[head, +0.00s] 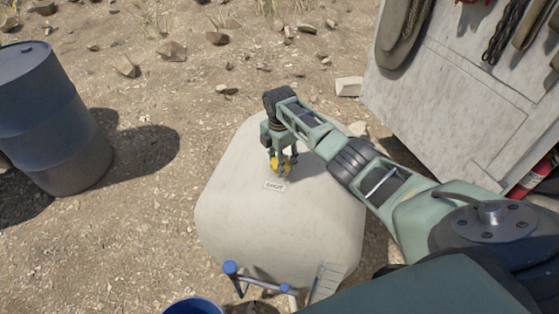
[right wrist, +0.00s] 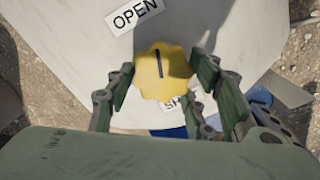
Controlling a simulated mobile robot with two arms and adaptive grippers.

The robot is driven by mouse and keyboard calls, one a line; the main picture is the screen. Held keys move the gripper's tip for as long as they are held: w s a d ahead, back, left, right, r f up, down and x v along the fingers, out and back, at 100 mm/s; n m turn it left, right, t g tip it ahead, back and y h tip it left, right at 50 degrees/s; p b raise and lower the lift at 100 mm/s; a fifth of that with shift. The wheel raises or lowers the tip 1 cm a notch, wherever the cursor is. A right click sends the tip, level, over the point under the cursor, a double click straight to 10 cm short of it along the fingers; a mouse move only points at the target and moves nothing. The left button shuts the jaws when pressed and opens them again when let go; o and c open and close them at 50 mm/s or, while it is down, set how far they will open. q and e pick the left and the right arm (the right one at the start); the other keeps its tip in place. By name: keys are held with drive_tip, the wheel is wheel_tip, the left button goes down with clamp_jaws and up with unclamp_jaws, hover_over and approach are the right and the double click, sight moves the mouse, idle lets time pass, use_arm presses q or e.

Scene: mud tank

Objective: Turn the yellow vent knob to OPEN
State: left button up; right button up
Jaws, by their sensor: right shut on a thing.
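The yellow vent knob (head: 281,163) is on top of the pale tank (head: 235,205). In the right wrist view the knob (right wrist: 150,85) is scalloped, with a dark line from near its middle to its upper edge. The line points up, a little right of the OPEN label (right wrist: 135,14). A SHUT label (right wrist: 170,106) is below the knob, partly hidden by it; it also shows in the head view (head: 274,185). My right gripper (right wrist: 163,78) reaches down from above and is shut on the knob, fingers on its left and right sides. My left gripper is out of view.
A blue drum (head: 45,120) stands at the left. A grey panel (head: 470,100) with hanging gear and a red cylinder (head: 530,178) is at the right. Blue-ended pipes (head: 232,268) rise at the tank's near edge. Rocky ground lies behind.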

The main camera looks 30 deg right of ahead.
drive_tip(key=n, duration=0.3)
drive_tip(key=shift+w+r+n, duration=0.1)
drive_tip(key=shift+n, duration=0.5)
drive_tip(key=o, duration=1.1)
drive_tip(key=shift+a, duration=0.1)
wheel_tip(320, 180, up, 12)
drive_tip(key=shift+f, duration=0.1)
